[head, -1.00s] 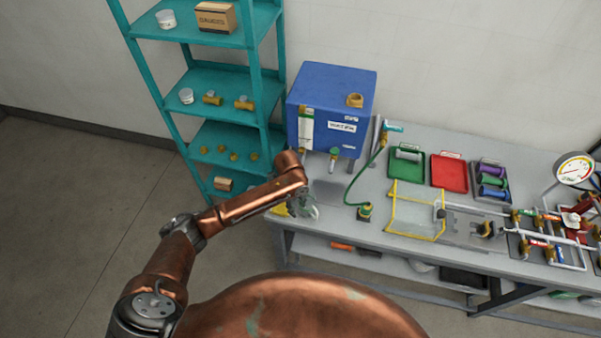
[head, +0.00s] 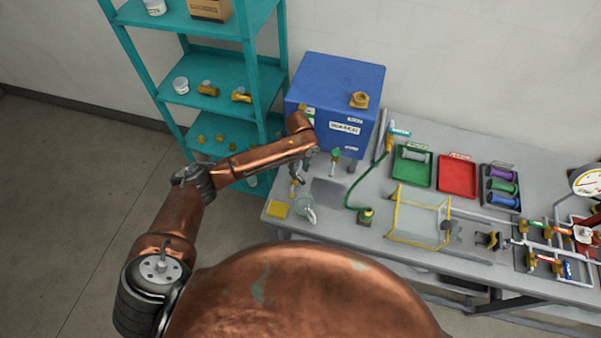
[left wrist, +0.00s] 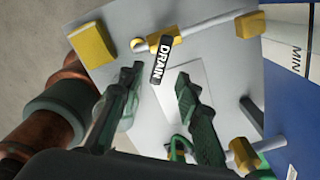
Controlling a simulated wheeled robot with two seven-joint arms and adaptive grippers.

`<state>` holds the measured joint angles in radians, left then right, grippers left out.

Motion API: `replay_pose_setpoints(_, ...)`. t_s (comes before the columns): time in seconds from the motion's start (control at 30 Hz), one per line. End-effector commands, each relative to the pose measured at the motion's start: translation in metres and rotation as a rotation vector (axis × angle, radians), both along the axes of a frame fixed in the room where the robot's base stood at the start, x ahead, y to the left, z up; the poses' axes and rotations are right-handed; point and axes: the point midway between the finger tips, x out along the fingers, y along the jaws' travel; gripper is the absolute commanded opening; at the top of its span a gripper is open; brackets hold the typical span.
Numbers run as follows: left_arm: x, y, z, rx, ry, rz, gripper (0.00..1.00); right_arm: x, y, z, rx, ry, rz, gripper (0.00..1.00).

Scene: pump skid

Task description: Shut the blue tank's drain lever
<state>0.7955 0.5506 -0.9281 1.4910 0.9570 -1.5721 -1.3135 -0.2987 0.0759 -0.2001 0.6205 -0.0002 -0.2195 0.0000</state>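The blue tank (head: 335,95) stands at the back left of the bench; its side shows at the right of the left wrist view (left wrist: 300,110). A black tag reading DRAIN (left wrist: 161,59) lies by a pale pipe with brass fittings (left wrist: 160,35) in that view; I take it for the drain lever. In the head view the brass drain end (head: 293,187) shows small below my gripper. My left gripper (left wrist: 159,73) is open, its two dark fingers apart, with the tag just beyond and between the fingertips. I cannot tell contact. My right gripper is out of view.
A yellow block (head: 277,209) and a clear beaker (head: 305,210) stand near the bench's front left edge. A green-handled valve (head: 336,154) and green hose (head: 350,190) are to the right. A teal shelf (head: 215,75) stands behind left.

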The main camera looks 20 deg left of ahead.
Motion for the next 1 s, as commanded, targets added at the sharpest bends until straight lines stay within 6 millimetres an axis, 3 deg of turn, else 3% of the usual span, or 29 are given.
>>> replay_pose_setpoints(0.1, -0.001, 0.002, -0.019, 0.001, 0.002, 0.003, 0.31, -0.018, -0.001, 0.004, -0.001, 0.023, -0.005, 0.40)
replay_pose_setpoints(0.2, 0.000, 0.001, -0.031, 0.001, 0.001, 0.003, 0.31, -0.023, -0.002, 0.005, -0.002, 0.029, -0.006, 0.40)
replay_pose_setpoints(0.5, 0.001, 0.000, -0.045, 0.000, -0.003, -0.002, 0.31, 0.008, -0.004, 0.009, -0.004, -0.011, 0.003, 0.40)
replay_pose_setpoints(0.67, 0.001, -0.001, -0.045, 0.000, -0.003, -0.003, 0.30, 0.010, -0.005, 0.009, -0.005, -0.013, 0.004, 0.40)
replay_pose_setpoints(1.0, 0.001, -0.001, -0.045, 0.001, -0.002, -0.002, 0.07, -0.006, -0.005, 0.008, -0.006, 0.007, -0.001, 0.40)
